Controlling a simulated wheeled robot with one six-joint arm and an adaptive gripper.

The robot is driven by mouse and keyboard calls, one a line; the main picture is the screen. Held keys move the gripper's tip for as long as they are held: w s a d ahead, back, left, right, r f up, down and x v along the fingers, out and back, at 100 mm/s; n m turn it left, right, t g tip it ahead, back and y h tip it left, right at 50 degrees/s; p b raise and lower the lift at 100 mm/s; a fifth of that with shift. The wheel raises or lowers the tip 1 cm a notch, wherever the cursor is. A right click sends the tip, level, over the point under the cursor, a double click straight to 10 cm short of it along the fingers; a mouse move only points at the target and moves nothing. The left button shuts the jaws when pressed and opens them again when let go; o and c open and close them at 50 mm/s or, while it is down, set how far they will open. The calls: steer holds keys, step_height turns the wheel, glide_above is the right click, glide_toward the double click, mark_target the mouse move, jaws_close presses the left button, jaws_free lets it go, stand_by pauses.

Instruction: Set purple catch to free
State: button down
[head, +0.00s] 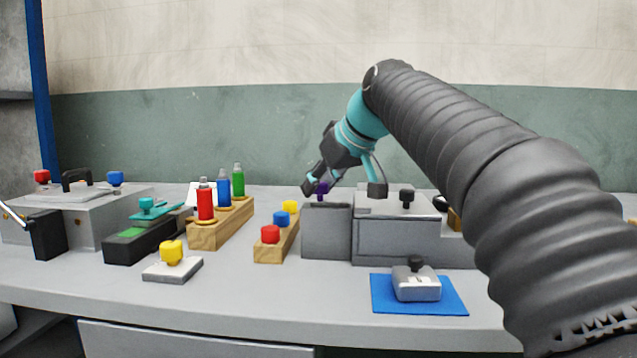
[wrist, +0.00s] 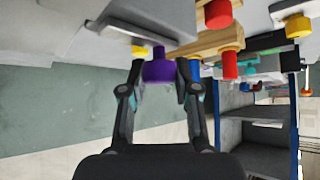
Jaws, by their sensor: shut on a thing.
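The purple catch (head: 322,188) is a small knob on top of the grey press block at the table's middle. My gripper (head: 326,190) reaches down to it from the upper right, with its fingers at the knob. In the wrist view the purple catch (wrist: 159,68) sits between the two fingers of my gripper (wrist: 158,88), which is shut on it. The catch is still joined to the grey block (head: 326,231) by its stem. Which setting the catch is in cannot be told from these views.
A grey press box (head: 400,240) with a black knob stands right of the block. A blue mat (head: 385,303) with a grey knobbed piece lies in front. Wooden racks with red, blue, green and yellow pieces (head: 222,232) stand to the left.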

steer(key=c, duration=0.8)
jaws_free()
steer(key=shift+a, duration=0.3)
steer(key=shift+d, duration=0.1)
steer(key=shift+d+r, duration=0.15)
steer(key=v, duration=1.1)
steer(key=shift+s+d+r, duration=0.1)
steer(key=shift+s+r, duration=0.1)
steer(key=shift+s, duration=0.05)
